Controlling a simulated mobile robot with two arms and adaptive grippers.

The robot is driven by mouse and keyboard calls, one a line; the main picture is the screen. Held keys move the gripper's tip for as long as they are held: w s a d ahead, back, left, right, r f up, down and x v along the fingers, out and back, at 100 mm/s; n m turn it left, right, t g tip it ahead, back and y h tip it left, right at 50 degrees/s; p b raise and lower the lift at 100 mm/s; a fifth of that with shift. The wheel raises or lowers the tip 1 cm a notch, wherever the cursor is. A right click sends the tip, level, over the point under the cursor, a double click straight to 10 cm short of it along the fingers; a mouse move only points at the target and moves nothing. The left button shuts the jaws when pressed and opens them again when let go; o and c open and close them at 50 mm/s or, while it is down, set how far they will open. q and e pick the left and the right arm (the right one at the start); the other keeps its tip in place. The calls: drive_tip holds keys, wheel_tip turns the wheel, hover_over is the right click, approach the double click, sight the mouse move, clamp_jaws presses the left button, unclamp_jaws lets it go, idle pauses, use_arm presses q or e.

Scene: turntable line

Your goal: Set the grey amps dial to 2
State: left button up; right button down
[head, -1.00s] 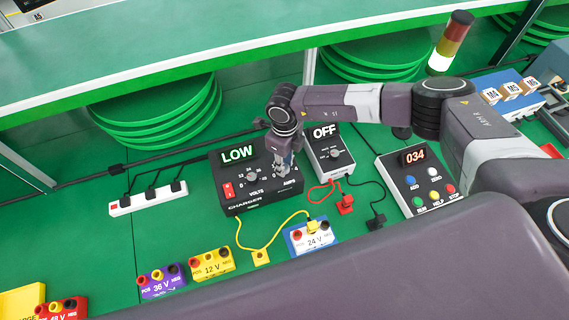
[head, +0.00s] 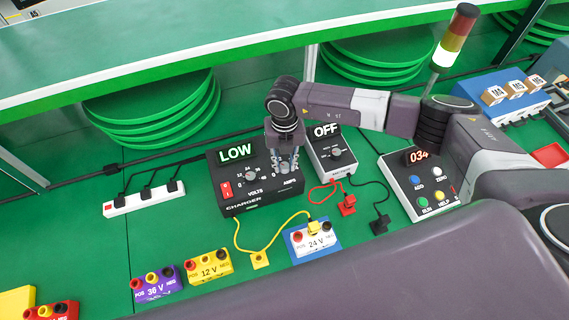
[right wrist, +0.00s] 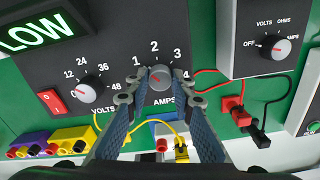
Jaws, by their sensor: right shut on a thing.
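The grey amps dial (right wrist: 160,82) is on the right of the black charger's face (right wrist: 115,55), under the printed numbers 1 to 4. In the head view the right gripper (head: 285,168) covers the amps dial on the charger (head: 265,200). The charger's display reads LOW (head: 235,153). My left gripper is not in view.
The volts dial (right wrist: 83,90) and red switch (right wrist: 50,103) are left of the amps dial. A meter reading OFF (head: 335,160) stands close on the right. A yellow cable (head: 285,228) runs in front to the 24 V block (head: 312,243). A green shelf is behind.

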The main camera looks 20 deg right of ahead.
sight(285, 165)
drive_tip(key=m, duration=0.3)
drive_tip(key=shift+w+m+b, duration=0.1)
drive_tip(key=shift+m+b, duration=0.3)
drive_tip(key=shift+r+m+b, duration=0.15)
drive_tip(key=shift+m+b, duration=0.15)
drive_tip(key=shift+m, duration=1.9)
drive_tip(key=shift+w, duration=0.1)
drive_tip(key=c, duration=2)
unclamp_jaws()
drive_tip(key=shift+c, duration=0.2)
drive_tip(key=o, duration=0.4)
wheel_tip(285, 165, up, 12)
drive_tip(key=shift+f, duration=0.1)
